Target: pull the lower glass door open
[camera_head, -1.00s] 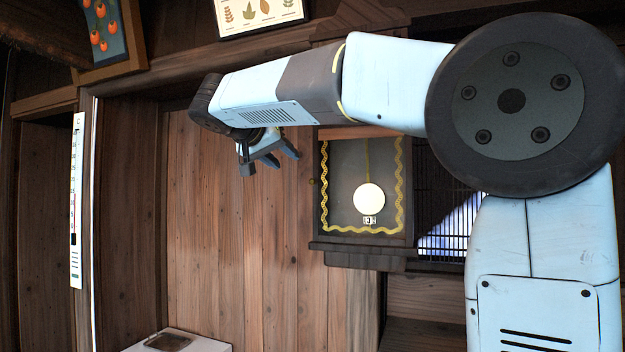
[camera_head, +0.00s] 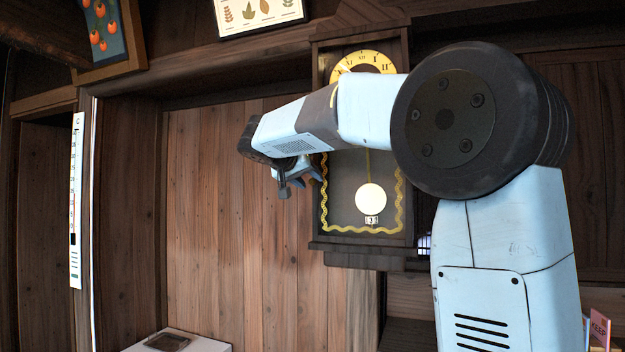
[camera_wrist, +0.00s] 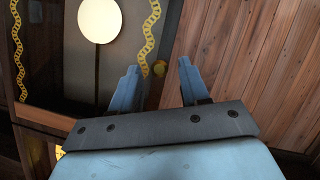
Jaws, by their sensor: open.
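The lower glass door (camera_head: 343,205) belongs to a dark wooden wall clock. It looks shut, with a wavy gold border and a pale round pendulum disc (camera_head: 370,198) behind the glass. My gripper (camera_head: 308,178) is at the door's left edge, open and empty. In the wrist view the door's glass (camera_wrist: 62,70) fills the left part. In the head view the knob is hidden by my gripper.
The clock's face (camera_head: 365,61) is partly hidden by my arm. Plank wall (camera_head: 220,200) lies left of the clock. A thermometer strip (camera_head: 76,200) hangs on a post farther left. A pale box (camera_head: 180,342) stands low at the bottom.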

